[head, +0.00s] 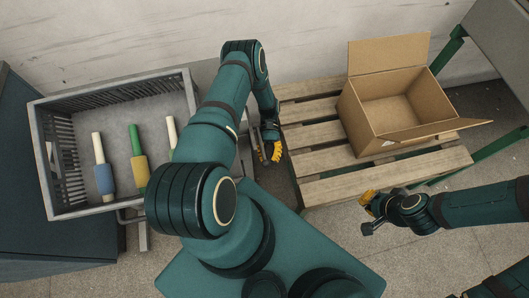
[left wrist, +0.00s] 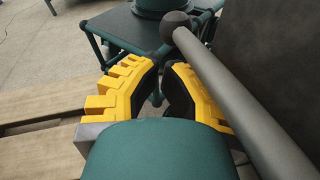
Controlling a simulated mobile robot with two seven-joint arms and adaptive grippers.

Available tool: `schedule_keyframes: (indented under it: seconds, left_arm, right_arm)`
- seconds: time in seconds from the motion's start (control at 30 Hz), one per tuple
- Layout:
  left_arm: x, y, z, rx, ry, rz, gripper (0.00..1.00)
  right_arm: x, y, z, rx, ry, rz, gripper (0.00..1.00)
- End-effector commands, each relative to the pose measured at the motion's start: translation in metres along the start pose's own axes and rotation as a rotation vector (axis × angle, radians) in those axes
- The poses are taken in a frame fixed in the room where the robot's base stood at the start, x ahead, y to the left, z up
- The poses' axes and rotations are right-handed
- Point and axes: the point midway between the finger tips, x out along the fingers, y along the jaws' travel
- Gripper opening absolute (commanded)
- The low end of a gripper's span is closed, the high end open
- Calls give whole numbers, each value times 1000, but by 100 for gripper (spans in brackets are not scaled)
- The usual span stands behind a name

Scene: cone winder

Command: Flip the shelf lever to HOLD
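A grey rod lever with a round ball knob (left wrist: 178,24) runs down the right side of the left wrist view. I cannot make out any HOLD mark. My left gripper (left wrist: 162,72) has yellow fingers with dark pads drawn close together, with only a narrow gap and nothing seen between them. It is just left of the rod, apparently not gripping it. In the head view my left gripper (head: 270,150) is beside the pallet's left edge; the lever cannot be made out there. My right gripper (head: 370,210) is below the pallet, its finger opening unclear.
A grey crate (head: 110,92) at left holds several coloured bobbins. An open cardboard box (head: 395,110) stands on the wooden pallet (head: 335,190). A dark panel (left wrist: 270,50) is behind the rod at right. Floor shows around the right gripper.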

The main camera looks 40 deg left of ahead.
Motion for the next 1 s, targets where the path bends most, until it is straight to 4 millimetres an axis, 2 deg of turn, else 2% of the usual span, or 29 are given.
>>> schedule_keyframes:
  seconds: [0.4, 1.0]
  left_arm:
    - [11, 15, 20, 39, -166, 39, 0]
    - [11, 16, 22, 43, -184, 43, 0]
  right_arm:
    - [6, 3, -1, 0, 4, 1, 0]
    - [6, 3, -1, 0, 4, 1, 0]
